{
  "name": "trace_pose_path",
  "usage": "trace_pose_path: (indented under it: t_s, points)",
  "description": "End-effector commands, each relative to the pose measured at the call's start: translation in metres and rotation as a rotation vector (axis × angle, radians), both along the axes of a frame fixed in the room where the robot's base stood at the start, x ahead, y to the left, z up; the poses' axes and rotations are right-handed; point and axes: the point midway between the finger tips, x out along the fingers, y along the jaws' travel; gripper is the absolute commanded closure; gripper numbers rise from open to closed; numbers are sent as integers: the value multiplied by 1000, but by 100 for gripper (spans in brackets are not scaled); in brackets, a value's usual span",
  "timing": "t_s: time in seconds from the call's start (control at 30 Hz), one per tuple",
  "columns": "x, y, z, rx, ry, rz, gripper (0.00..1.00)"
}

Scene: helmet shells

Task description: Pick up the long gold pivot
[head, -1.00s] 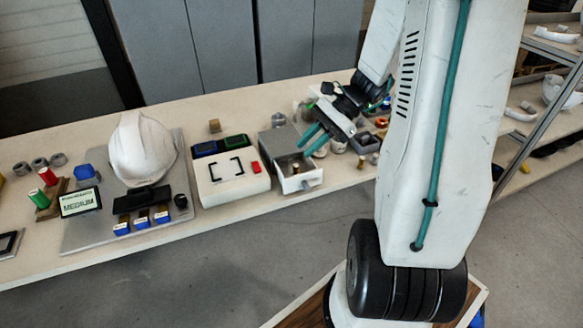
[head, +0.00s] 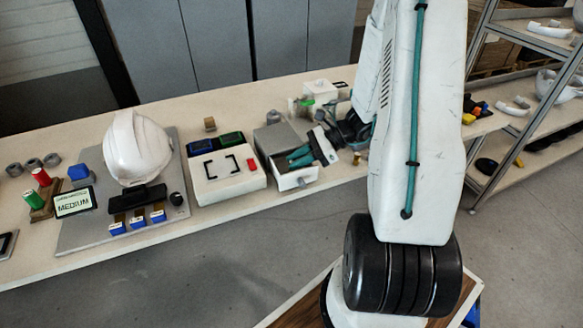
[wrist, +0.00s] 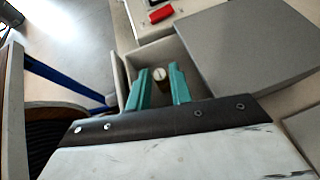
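In the wrist view a gold pivot (wrist: 161,85) with a pale slotted top stands upright in an open grey drawer (wrist: 120,75). My gripper (wrist: 160,72) has its two teal fingers on either side of the pivot, apart, with narrow gaps beside it. Its length cannot be judged from above. In the head view my gripper (head: 296,158) reaches down into the white-fronted drawer (head: 298,179), and the pivot is hidden there.
A grey box top (head: 275,139) adjoins the drawer. Left of it are a white pad with a red button (head: 228,176) and a white helmet (head: 138,148) on a grey plate. Small parts and a white container (head: 320,91) lie behind my gripper.

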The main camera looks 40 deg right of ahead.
Motion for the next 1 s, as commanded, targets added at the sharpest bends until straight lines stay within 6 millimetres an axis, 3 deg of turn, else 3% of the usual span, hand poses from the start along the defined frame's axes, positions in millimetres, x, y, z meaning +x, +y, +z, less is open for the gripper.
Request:
trace_pose_path:
  t_s: [0.23,0.33,0.77,1.0]
  points:
    - [1,2,-1,0,-1,0,79]
    - [1,2,-1,0,-1,0,100]
    - [1,1,5,-2,-2,1,100]
    - [2,1,41,-6,-7,1,100]
